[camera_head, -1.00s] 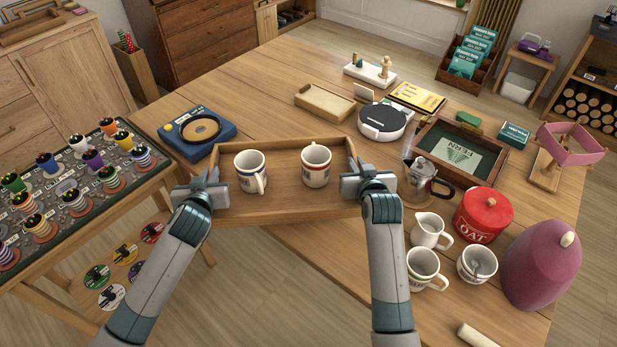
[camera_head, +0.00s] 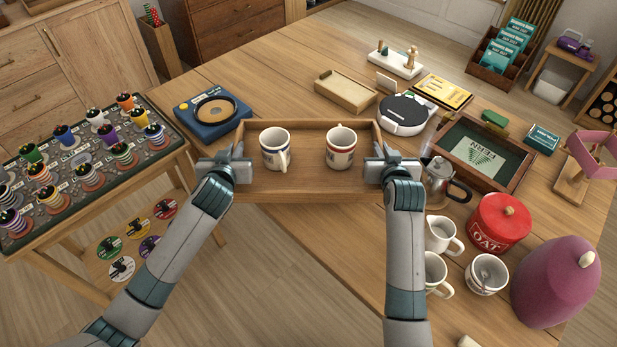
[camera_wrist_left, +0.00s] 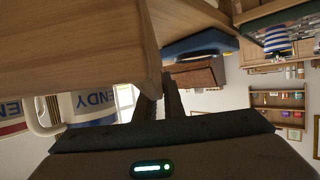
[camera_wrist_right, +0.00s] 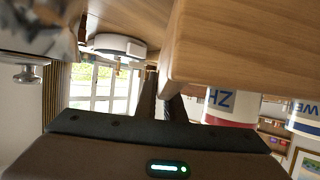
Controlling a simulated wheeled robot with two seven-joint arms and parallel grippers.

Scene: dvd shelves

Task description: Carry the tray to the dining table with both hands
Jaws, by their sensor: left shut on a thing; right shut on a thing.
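The wooden tray (camera_head: 308,184) is in the middle of the head view, at the near edge of the dining table (camera_head: 270,75). Two white mugs stand upright in it, a left mug (camera_head: 274,149) and a right mug (camera_head: 340,147). My left gripper (camera_head: 236,165) is shut on the tray's left side, and my right gripper (camera_head: 380,163) is shut on its right side. The tray wall fills much of the left wrist view (camera_wrist_left: 80,45) and the right wrist view (camera_wrist_right: 240,50). Whether the tray's underside touches the table is hidden.
A blue device (camera_head: 212,112) is just behind the tray's left. A shallow wooden box (camera_head: 346,91), white round device (camera_head: 404,114) and metal pot (camera_head: 444,180) stand behind and right. A red tin (camera_head: 499,223) and more mugs crowd the right. A game table (camera_head: 80,190) is at left.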

